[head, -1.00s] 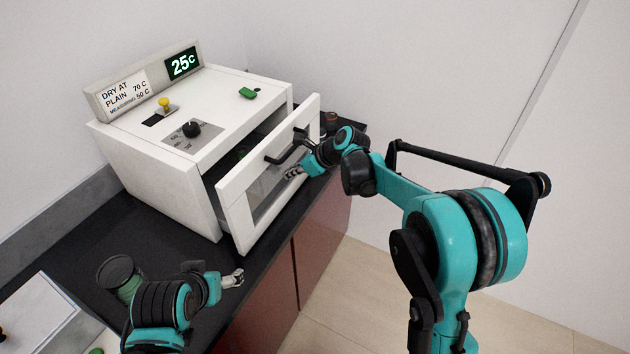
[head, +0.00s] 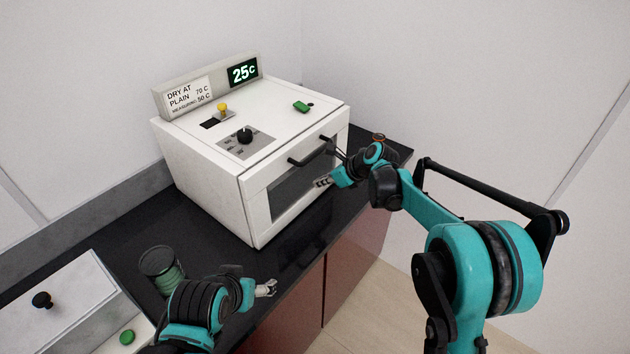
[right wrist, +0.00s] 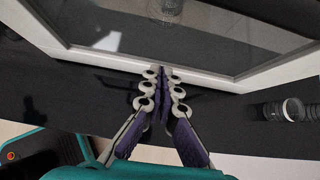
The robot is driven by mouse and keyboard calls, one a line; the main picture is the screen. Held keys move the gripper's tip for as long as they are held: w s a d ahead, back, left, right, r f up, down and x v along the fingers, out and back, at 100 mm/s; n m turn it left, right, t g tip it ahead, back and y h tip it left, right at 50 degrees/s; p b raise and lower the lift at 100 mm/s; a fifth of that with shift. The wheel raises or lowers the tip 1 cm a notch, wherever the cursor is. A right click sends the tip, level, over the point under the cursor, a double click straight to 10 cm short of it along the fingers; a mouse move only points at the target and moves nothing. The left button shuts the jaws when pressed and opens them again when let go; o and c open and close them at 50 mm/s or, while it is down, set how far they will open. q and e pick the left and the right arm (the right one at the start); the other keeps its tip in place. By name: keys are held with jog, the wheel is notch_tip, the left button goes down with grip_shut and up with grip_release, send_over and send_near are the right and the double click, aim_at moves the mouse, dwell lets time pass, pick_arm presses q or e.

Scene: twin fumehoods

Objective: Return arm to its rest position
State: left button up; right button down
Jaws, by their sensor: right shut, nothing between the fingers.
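My right gripper (head: 322,182) is in front of the oven door (head: 298,186), near its lower right part. In the right wrist view the right gripper (right wrist: 163,80) has its fingers together with nothing between them, close to the door's lower frame (right wrist: 120,60). The white drying oven (head: 205,165) stands on the black counter with its door closed or nearly so. The dark door handle (head: 308,153) lies above the right gripper and apart from it. My left gripper (head: 266,288) is low over the counter's front edge; its finger gap is too small to judge.
The oven top carries a 25C display (head: 242,72), a yellow knob (head: 223,109), a black dial (head: 244,137) and a green button (head: 301,106). A dark ribbed cylinder (head: 161,268) and a white device (head: 60,305) stand at left. The black counter (head: 200,240) is bare before the oven.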

jog(key=p+v, duration=0.2)
jog(key=v, duration=0.9)
jog(key=shift+s+f, duration=0.25)
